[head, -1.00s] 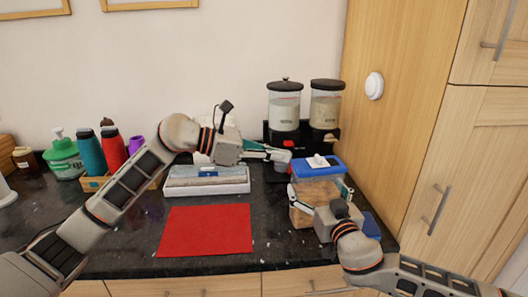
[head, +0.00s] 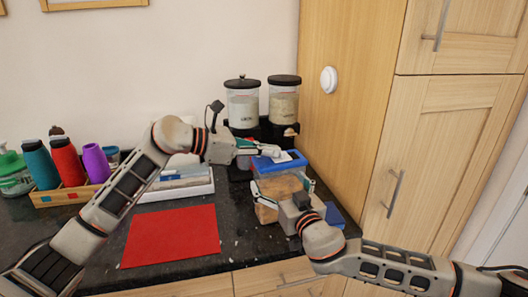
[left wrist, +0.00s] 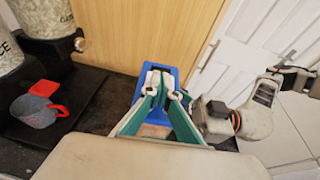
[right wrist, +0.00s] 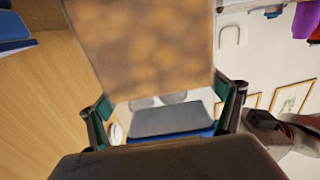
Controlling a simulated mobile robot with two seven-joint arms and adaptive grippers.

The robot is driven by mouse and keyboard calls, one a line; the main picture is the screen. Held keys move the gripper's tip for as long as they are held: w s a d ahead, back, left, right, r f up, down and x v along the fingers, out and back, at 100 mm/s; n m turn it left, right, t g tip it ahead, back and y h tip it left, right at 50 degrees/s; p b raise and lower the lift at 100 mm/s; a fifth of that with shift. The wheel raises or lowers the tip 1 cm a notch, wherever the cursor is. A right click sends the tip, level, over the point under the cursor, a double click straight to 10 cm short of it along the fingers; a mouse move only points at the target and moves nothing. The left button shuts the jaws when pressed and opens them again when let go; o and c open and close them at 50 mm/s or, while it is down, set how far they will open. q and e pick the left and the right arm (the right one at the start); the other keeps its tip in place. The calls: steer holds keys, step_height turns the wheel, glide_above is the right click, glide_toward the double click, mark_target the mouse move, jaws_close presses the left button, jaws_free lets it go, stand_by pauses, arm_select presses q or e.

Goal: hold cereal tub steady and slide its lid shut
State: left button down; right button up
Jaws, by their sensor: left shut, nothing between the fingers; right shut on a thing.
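The cereal tub (head: 267,213), clear with brown cereal inside, stands on the dark counter near the tall cabinet. Its blue lid (head: 262,163) is on top and also shows in the left wrist view (left wrist: 186,76); how far it is shut cannot be told. My left gripper (head: 278,152) is shut and empty, its fingertips at the lid; contact is unclear. My right gripper (head: 283,190) is shut around the tub's sides from the front. In the right wrist view the tub's blurred brown side (right wrist: 150,45) fills the space between the fingers.
A black dispenser with two canisters (head: 243,106) stands behind the tub. A grey mug with a red handle (left wrist: 38,110) is beside it. A red mat (head: 171,236), a white tray (head: 200,188) and bottles in a wooden box (head: 70,194) lie left. The cabinet (head: 350,120) bounds the right.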

arm_select(q)
steer(key=d, duration=0.1)
steer(key=w+d, duration=0.1)
steer(key=d, duration=0.1)
steer(key=shift+w, duration=0.1)
steer(key=shift+a, duration=0.1)
steer(key=shift+a, duration=0.25)
steer(key=f+v, duration=0.1)
steer(key=v, duration=1.2)
steer(key=shift+s+a, duration=0.2)
steer(key=shift+s, duration=0.05)
steer(key=shift+r, duration=0.1)
arm_select(e)
steer(key=o, duration=1.3)
